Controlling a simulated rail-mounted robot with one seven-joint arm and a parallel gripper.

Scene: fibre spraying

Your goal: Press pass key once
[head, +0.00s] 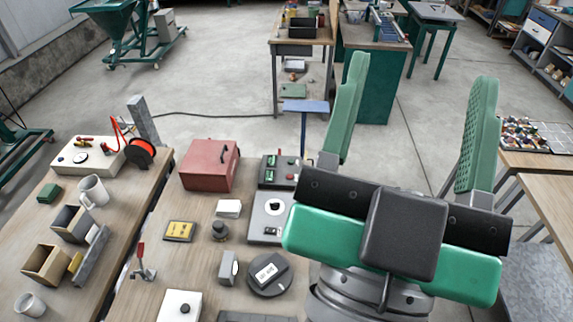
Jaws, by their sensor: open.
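My gripper (421,72) is in the right half of the head view, with its two green ribbed fingers spread wide apart and nothing between them. A dark control box (266,172) with green displays and red buttons stands on the bench, left of my gripper's left finger. A light grey box with a round dial (258,228) stands in front of it, partly hidden by my gripper's body. A white box with a dark button (178,307) is at the bottom edge. No key is readable as a pass key at this size.
The wooden bench (150,246) also holds a red metal box (209,165), a yellow device (179,231), a small red-handled lever (140,262) and a round dark scale (270,275). Mugs and small bins stand at the left. Bare floor (215,80) lies behind.

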